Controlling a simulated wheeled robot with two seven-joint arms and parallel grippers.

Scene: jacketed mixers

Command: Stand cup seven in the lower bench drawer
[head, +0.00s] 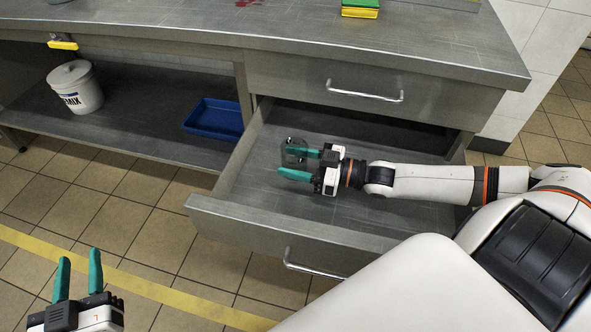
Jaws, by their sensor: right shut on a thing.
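Cup seven (293,149) looks like a small, dark, see-through cup at the tips of my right gripper (296,164). The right gripper is shut on it, over the inside of the open lower bench drawer (240,215). The cup is small in view, and I cannot tell whether it touches the drawer floor or read a number on it. The drawer is pulled far out, and its floor looks otherwise bare. My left gripper (79,275) is open and empty, at the lower left over the tiled floor.
The upper drawer (300,78) is shut above the open one. The worktop (220,25) overhangs at the back and carries a green and yellow block (360,9). A white bucket (76,88) and a blue tray (213,119) sit on the lower shelf. Floor at the left is clear.

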